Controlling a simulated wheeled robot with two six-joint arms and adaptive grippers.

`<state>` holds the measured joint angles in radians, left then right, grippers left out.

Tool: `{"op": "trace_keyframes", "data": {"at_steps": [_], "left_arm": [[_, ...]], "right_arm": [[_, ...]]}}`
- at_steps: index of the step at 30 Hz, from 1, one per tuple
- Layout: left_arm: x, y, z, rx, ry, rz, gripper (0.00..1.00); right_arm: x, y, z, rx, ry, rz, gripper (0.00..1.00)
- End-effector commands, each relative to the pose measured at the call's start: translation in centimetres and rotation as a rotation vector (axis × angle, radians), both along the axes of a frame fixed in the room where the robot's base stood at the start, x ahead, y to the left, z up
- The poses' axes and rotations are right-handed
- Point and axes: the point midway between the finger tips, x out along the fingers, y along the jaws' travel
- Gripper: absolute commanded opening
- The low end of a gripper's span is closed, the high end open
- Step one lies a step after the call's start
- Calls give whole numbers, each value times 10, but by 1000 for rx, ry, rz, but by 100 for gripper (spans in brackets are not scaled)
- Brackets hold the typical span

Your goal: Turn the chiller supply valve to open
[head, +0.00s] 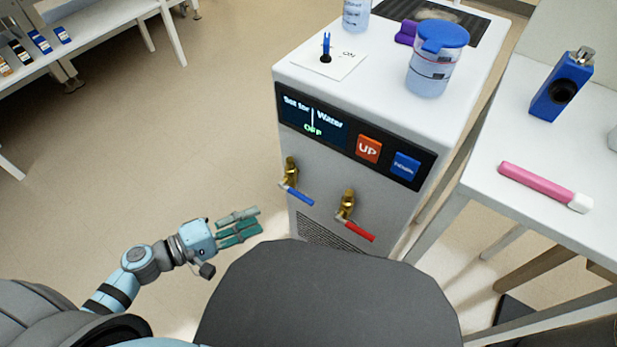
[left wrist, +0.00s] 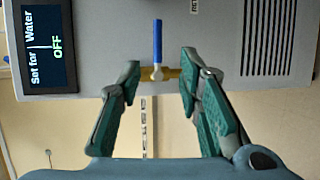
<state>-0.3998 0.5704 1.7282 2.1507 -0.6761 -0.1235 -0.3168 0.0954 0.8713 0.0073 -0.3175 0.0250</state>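The chiller (head: 375,150) is a white box with a dark panel; its display (head: 312,122) reads "Set for Water OFF". Two brass valves are on its front: one with a blue lever (head: 299,196), one with a red lever (head: 358,231). Both levers point right and slightly down in the head view. In the left wrist view the blue lever (left wrist: 157,42) stands crosswise to its brass body (left wrist: 165,74). My left gripper (head: 256,224) is open and empty, its fingers either side of the blue-lever valve in the wrist view, seemingly short of it. My right gripper is out of view.
A side table (head: 500,130) at right holds a blue device (head: 562,88) and a pink tool (head: 540,185). Floor left of the chiller is clear.

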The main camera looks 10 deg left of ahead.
Motion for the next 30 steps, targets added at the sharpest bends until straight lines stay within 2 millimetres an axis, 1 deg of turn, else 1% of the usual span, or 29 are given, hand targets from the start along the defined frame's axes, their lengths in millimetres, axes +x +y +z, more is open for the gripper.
{"op": "trace_keyframes", "data": {"at_steps": [2, 5, 8, 12, 15, 18, 22, 30], "left_arm": [[3, -3, 0, -5, -2, 0, 32], [13, -13, -2, -7, -6, 1, 32], [30, -29, -6, -8, -6, 5, 32], [60, -58, -14, -8, -4, 4, 32], [78, -76, -20, -7, -2, 3, 32], [90, -89, -24, -5, 0, 2, 32], [99, -98, -26, -3, 0, 0, 32], [101, -100, -26, -2, 0, -1, 32]], "right_arm": [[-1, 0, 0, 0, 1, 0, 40], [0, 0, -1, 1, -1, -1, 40], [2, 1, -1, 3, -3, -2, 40], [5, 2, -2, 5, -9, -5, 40], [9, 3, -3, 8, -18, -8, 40], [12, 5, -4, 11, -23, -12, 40], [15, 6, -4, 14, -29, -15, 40], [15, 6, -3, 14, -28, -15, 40]]}}
